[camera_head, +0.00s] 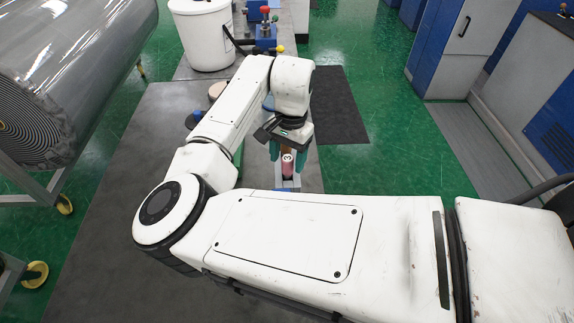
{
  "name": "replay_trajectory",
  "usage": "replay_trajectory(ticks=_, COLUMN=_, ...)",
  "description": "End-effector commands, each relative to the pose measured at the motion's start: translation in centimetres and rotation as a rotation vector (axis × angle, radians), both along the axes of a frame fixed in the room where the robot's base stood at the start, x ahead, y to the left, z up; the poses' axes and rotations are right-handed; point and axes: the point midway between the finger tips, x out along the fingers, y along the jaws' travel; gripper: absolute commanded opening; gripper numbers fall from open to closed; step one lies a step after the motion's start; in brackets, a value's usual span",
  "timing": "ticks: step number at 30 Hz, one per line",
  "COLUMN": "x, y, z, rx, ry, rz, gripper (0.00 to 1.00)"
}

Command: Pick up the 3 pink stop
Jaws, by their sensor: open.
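A small pink cylinder (287,168) with a pale top stands upright below the end of my arm, near the middle of the view. My gripper (287,152) is open, with its dark fingers pointing down around or just above the pink piece. I cannot tell whether the fingers touch it. The piece seems to stand on a narrow grey-and-blue holder (288,184), partly hidden by my arm. Only one pink piece shows clearly; others cannot be made out.
A white bucket (203,35) stands at the back of the grey surface (155,110). A large wrapped roll (75,60) on a wheeled stand is at left. Blue-and-grey cabinets (465,50) stand at right.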

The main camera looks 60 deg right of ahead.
Motion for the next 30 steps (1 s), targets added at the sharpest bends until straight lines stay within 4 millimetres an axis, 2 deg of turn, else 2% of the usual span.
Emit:
replay_trajectory(ticks=6, x=0.0, y=0.3, z=-2.3, rx=0.002, ry=0.001, rz=0.001, gripper=0.63)
replay_trajectory(ticks=14, x=0.0, y=0.3, z=-2.6, rx=0.0, ry=0.0, rz=0.0, gripper=0.63)
replay_trajectory(ticks=30, x=0.0, y=0.3, z=-2.5, rx=0.001, ry=0.0, rz=0.0, gripper=0.12)
